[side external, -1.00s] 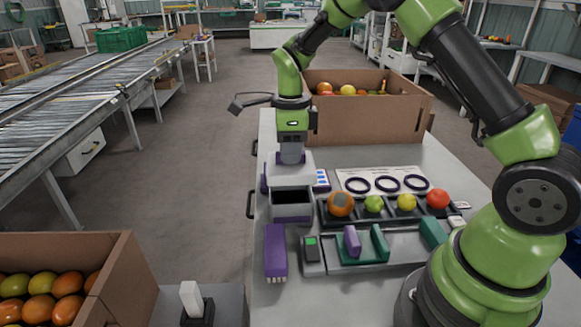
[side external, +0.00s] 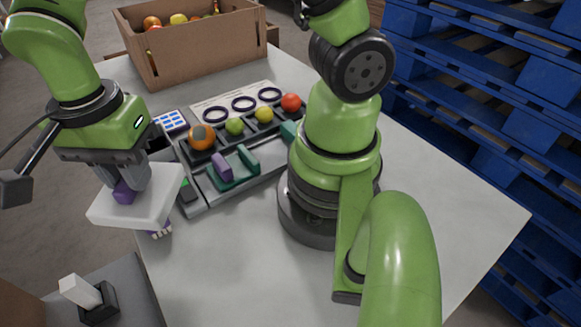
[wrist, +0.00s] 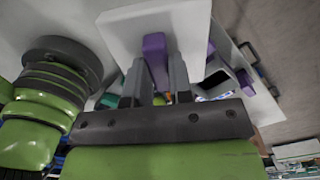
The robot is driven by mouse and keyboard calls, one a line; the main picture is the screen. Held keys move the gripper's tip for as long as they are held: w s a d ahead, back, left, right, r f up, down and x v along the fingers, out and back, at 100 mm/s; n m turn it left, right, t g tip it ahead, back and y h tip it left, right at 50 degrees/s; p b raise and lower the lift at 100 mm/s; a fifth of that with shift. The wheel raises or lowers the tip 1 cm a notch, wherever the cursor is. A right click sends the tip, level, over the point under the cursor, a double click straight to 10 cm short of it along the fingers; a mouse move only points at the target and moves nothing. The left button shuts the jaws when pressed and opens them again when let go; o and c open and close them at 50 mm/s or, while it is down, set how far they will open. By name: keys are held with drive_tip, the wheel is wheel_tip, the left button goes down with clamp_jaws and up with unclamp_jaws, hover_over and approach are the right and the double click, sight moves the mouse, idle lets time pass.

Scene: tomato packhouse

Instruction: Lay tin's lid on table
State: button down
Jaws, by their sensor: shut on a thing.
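My gripper (side external: 125,190) is shut on the purple knob (wrist: 155,52) of the tin's lid. The lid (side external: 150,205) is a pale, flat square plate, held slightly tilted in the air at the left of the side view, towards the table's left edge. In the wrist view the lid (wrist: 185,25) fills the top middle, with the fingers on both sides of the knob. The open tin (wrist: 218,70), pale with a dark inside and purple side parts, shows to the right of the lid. In the side view my gripper and the lid largely hide it.
A dark tray (side external: 180,157) of fruit and a grey fixture (side external: 206,198) with green and purple blocks lie right of the lid. A cardboard box (side external: 190,50) stands behind. The front table surface (side external: 225,270) is clear.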

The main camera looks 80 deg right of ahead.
drive_tip(key=s+a+f+n, duration=0.1)
drive_tip(key=s+a+n, duration=0.15)
drive_tip(key=s, duration=0.35)
drive_tip(key=shift+n, duration=0.45)
wheel_tip(320, 180, down, 10)
drive_tip(key=shift+w+d+f, duration=0.1)
drive_tip(key=shift+w+d, duration=0.05)
drive_tip(key=c, duration=1)
unclamp_jaws()
